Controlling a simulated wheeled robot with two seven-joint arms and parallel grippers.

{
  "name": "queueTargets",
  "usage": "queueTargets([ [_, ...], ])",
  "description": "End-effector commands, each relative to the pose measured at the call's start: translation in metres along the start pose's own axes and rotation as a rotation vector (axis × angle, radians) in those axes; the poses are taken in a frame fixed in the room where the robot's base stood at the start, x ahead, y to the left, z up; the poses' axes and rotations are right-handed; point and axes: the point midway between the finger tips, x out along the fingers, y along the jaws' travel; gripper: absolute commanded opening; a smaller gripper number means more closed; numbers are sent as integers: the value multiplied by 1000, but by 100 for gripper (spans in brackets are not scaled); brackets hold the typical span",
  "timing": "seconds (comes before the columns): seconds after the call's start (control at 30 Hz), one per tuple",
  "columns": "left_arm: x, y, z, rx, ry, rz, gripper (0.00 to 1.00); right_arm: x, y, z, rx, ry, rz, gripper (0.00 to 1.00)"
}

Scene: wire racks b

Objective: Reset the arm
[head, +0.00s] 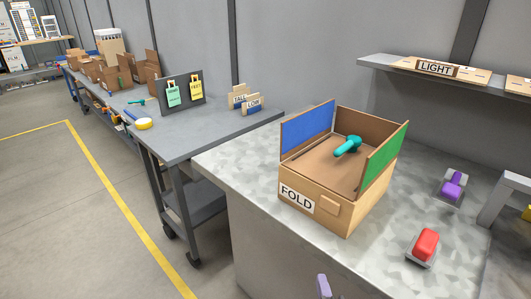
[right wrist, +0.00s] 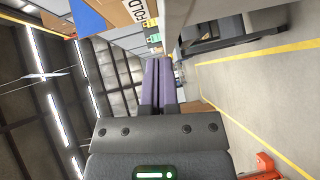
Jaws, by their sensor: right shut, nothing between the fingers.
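My right gripper (head: 322,286) shows only as purple fingertips at the bottom edge of the head view, in front of the counter and below the box. In the right wrist view its two long purple fingers (right wrist: 157,84) lie side by side, shut, with nothing between them. It is apart from the box and the other things on the counter. The open cardboard box (head: 325,212) labelled FOLD stands on the speckled counter (head: 240,165), with blue and green inner flaps raised. A teal tool (head: 347,146) shows at the box's opening. My left gripper is not in view.
A red-handled tool (head: 426,244) and a purple-handled tool (head: 453,186) stand on the counter right of the box. A shelf (head: 385,62) with a LIGHT sign hangs behind. A grey cart (head: 195,130) with signs stands left. The counter's front left is clear.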

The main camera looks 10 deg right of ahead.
Motion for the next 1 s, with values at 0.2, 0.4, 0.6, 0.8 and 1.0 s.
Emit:
queueTargets([
  [0.2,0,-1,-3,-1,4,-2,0,-59,-211,33,371,-138,-603,0],
  [0.4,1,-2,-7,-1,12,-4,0,-200,-341,87,718,-561,-1025,0],
  [0.6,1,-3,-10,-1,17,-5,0,-300,-375,120,880,-913,-1155,0],
  [0.8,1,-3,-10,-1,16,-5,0,-314,-378,124,901,-968,-1164,0],
  [1.0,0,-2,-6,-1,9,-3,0,-313,-378,124,899,-965,-1164,0],
])
